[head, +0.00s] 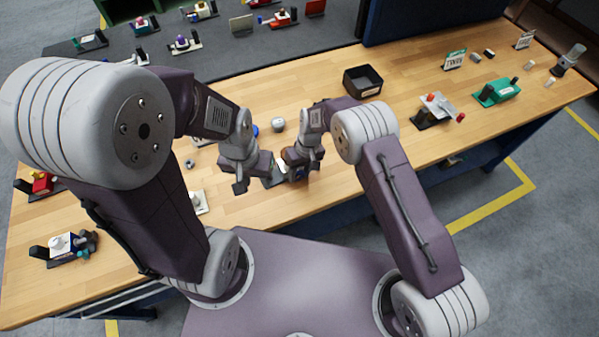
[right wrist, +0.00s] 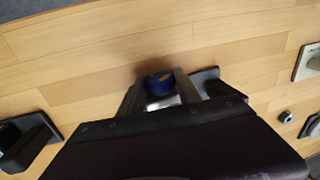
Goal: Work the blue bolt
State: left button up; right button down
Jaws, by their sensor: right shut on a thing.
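The blue bolt (right wrist: 160,83) has a round blue head with an orange mark and sits between the fingers of my right gripper (right wrist: 158,95) in the right wrist view. A pale part shows just under it. In the head view, my right gripper (head: 297,162) is over a small dark-based device (head: 273,181) near the table's front edge and hides much of it. My left gripper (head: 240,186) hangs just left of the device, apart from my right gripper. Its fingers are too small to show whether they are open.
A black open bin (head: 363,81) stands behind my right arm. A grey-and-red device (head: 435,108) and a green device (head: 496,92) stand to the right. Free wood lies right of my right gripper.

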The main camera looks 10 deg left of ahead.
jog(key=shift+s+a+t+h, duration=0.15)
jog(key=shift+t+h, duration=0.15)
jog(key=shift+h, duration=0.1)
jog(key=shift+f+h, duration=0.1)
jog(key=shift+h, duration=0.2)
jog(key=shift+s+a+f+t+h+b, duration=0.1)
jog(key=shift+s+a+t+h+b, duration=0.05)
jog(key=shift+t+h+b, duration=0.55)
jog(key=shift+r, duration=0.2)
jog(key=c, duration=0.8)
grip_release()
jog(key=shift+c, duration=0.2)
